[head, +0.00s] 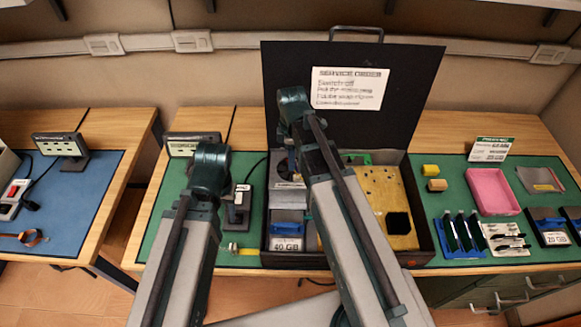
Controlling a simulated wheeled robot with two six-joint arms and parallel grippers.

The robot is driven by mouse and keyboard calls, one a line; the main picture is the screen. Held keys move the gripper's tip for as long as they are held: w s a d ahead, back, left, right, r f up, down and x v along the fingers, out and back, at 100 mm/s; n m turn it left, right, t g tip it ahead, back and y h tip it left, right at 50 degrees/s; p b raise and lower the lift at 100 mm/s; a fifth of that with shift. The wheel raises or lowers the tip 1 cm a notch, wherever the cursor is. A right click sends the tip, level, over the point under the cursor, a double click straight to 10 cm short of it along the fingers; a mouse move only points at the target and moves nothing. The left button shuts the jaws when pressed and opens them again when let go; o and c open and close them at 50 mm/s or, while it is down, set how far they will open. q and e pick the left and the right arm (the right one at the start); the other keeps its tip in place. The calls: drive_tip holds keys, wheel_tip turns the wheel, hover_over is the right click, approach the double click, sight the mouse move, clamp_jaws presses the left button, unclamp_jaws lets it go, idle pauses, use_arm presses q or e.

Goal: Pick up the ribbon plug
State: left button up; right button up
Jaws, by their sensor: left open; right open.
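My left arm rises over the green mat, left of the case. My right arm reaches over the open case and covers part of its inside. The fingers of both grippers are hidden or out of sight, and neither arm visibly holds anything.
The open black case (425,205) has a service order sheet (347,88) in its lid and a 40 GB drive (287,243) inside. A gap separates the two tables.

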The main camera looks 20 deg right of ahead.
clamp_jaws()
use_arm(q)
drive_tip(key=shift+r, duration=0.1)
use_arm(e)
drive_tip(key=shift+r, duration=0.1)
